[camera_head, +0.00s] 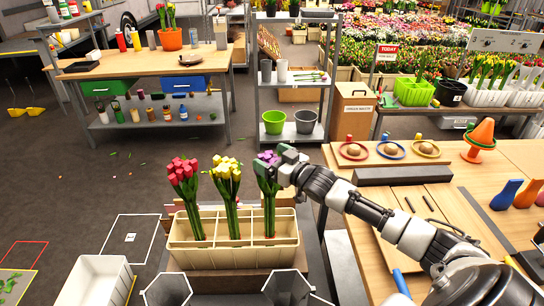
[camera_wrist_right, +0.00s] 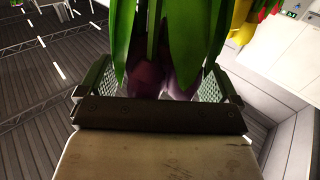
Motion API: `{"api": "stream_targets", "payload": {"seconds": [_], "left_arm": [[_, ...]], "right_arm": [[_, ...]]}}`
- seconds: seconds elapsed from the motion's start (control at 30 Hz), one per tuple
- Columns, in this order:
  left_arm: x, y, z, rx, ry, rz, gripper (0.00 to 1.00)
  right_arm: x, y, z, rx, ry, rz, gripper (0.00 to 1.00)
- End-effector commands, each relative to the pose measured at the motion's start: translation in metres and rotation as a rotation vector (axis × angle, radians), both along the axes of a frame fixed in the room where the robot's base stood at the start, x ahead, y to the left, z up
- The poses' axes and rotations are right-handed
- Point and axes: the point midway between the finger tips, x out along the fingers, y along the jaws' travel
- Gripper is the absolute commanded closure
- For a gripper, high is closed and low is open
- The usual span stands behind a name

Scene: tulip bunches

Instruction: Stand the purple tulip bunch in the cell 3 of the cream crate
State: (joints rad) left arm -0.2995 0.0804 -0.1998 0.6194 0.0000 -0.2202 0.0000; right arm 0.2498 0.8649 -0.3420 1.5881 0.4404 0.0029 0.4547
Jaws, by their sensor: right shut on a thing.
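The cream crate (camera_head: 200,256) stands with its cells in a row. A red tulip bunch (camera_head: 184,172) stands in the left cell and a yellow tulip bunch (camera_head: 227,178) in the middle cell. My right gripper (camera_head: 283,166) is shut on the purple tulip bunch (camera_head: 268,200) near its heads. The bunch is about upright, and its stems reach down into the right cell. I cannot tell whether they touch the cell floor. In the right wrist view the purple heads (camera_wrist_right: 180,78) and green leaves show between the fingers (camera_wrist_right: 152,90). My left gripper is not in view.
A shelf rack (camera_head: 292,80) stands behind.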

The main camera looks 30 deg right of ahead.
Motion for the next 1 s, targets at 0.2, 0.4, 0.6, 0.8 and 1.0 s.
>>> {"api": "stream_targets", "payload": {"seconds": [0.2,0.4,0.6,0.8,1.0], "left_arm": [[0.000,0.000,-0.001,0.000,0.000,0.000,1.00],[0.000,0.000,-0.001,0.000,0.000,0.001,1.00],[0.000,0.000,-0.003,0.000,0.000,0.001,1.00],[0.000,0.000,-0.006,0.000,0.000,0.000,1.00],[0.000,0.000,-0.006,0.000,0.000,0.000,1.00]], "right_arm": [[0.000,0.000,-0.001,0.000,-0.003,0.000,0.40],[0.000,0.000,-0.001,0.000,-0.002,0.000,0.40],[0.000,0.000,-0.004,0.000,-0.002,0.000,0.40],[0.000,0.000,-0.011,0.000,-0.002,0.000,0.40],[0.000,0.000,-0.012,0.000,-0.002,0.000,0.00]]}}
